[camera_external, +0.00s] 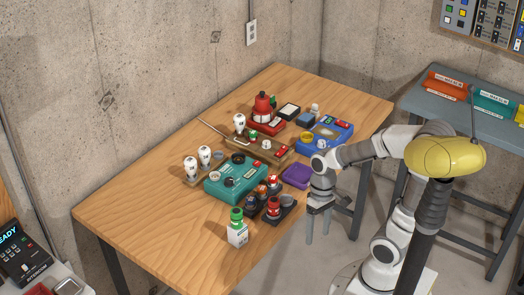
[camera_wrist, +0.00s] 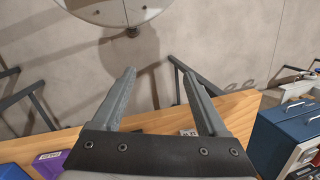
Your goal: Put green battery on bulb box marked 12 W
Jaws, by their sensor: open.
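A green cylinder (camera_external: 236,216), apparently the green battery, stands upright on top of a small white box (camera_external: 238,235) near the table's front left edge. The box appears to be a bulb box; its marking is too small to read. My gripper (camera_external: 318,226) is open and empty, with its fingers pointing down beyond the table's right edge. It is well to the right of the white box and apart from it. In the wrist view my gripper (camera_wrist: 158,75) shows both fingers spread with nothing between them. The green cylinder and white box are not visible there.
Red-topped items in dark holders (camera_external: 273,208) stand just right of the white box. A teal case (camera_external: 235,178), a purple box (camera_external: 296,176) and a blue case (camera_external: 325,133) crowd the table's middle. The wooden table (camera_external: 150,222) is bare at its left end.

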